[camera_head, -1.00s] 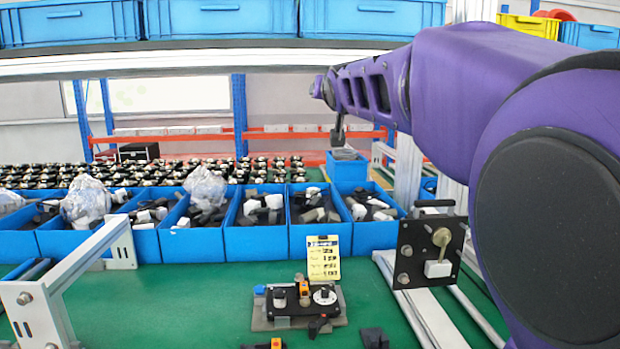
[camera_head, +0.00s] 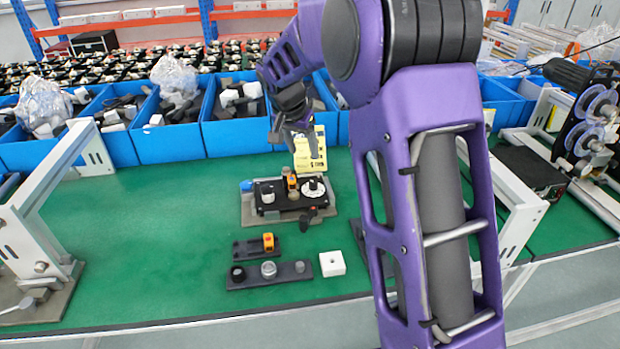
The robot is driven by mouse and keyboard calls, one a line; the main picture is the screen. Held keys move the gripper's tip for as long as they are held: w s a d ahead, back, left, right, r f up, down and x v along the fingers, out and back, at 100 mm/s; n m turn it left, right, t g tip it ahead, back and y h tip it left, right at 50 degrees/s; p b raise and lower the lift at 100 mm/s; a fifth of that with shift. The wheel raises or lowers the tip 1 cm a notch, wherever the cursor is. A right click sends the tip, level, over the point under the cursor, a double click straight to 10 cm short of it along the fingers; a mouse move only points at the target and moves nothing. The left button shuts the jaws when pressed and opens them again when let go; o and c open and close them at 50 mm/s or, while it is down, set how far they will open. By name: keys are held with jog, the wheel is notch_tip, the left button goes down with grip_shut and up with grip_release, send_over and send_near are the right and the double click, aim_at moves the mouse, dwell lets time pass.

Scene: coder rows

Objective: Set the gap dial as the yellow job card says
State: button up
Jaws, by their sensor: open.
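The yellow job card (camera_head: 304,158) stands behind the fixture, partly covered by my gripper; its writing is too small to read. The fixture is a black block on a grey base plate (camera_head: 250,215). At its right end is a round white dial (camera_head: 313,188) with a dark centre; its setting is too small to read. An orange part (camera_head: 291,181) and a pale round knob (camera_head: 267,195) sit to the dial's left. My gripper (camera_head: 296,143) is open and empty, pointing down, in front of the card and above the fixture in the picture, apart from the dial.
In front lie a black strip with knobs (camera_head: 240,279), a smaller black plate with an orange part (camera_head: 268,241) and a white block (camera_head: 332,263). Blue bins (camera_head: 170,145) line the back. A white frame (camera_head: 45,190) stands left. Green mat between is clear.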

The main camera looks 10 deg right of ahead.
aim_at(313, 182)
jog(key=x, duration=1.5)
jog(key=shift+w, duration=0.1)
jog(key=shift+c, duration=0.2)
grip_shut()
